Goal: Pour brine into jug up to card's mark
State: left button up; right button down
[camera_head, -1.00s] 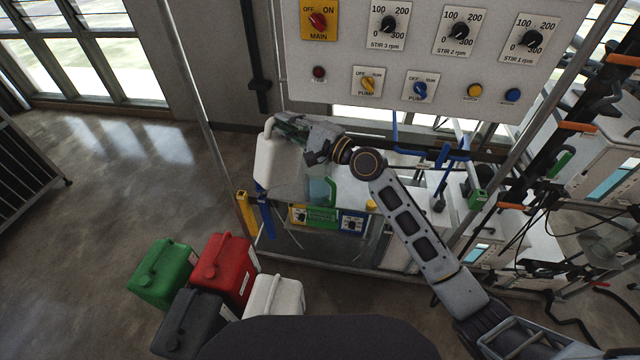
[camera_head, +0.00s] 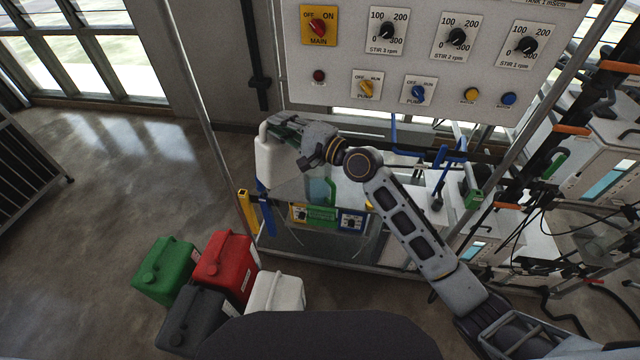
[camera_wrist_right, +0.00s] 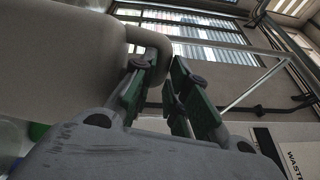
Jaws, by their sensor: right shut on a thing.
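A white canister (camera_head: 268,165) is held up at the left end of the bench, looking roughly upright in the head view. My right gripper (camera_head: 285,122) is shut on its handle at the top. In the right wrist view the canister (camera_wrist_right: 60,60) fills the upper left, and its handle loop (camera_wrist_right: 150,45) runs to the green-padded fingers (camera_wrist_right: 162,88). A clear jug-like vessel (camera_head: 318,189) with a green-teal tint stands below and right of the canister, partly behind my wrist. I cannot make out its liquid level, or a card with a mark. My left gripper is out of view.
Green (camera_head: 165,270), red (camera_head: 225,262), dark grey (camera_head: 192,318) and white (camera_head: 274,295) canisters stand on the floor in front. A control panel (camera_head: 420,60) with dials hangs above the bench. A metal post (camera_head: 190,85) rises at the left.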

jog(key=shift+s+a+r+n, duration=0.65)
jog(key=shift+a+r+n, duration=0.1)
jog(key=shift+r+n, duration=0.15)
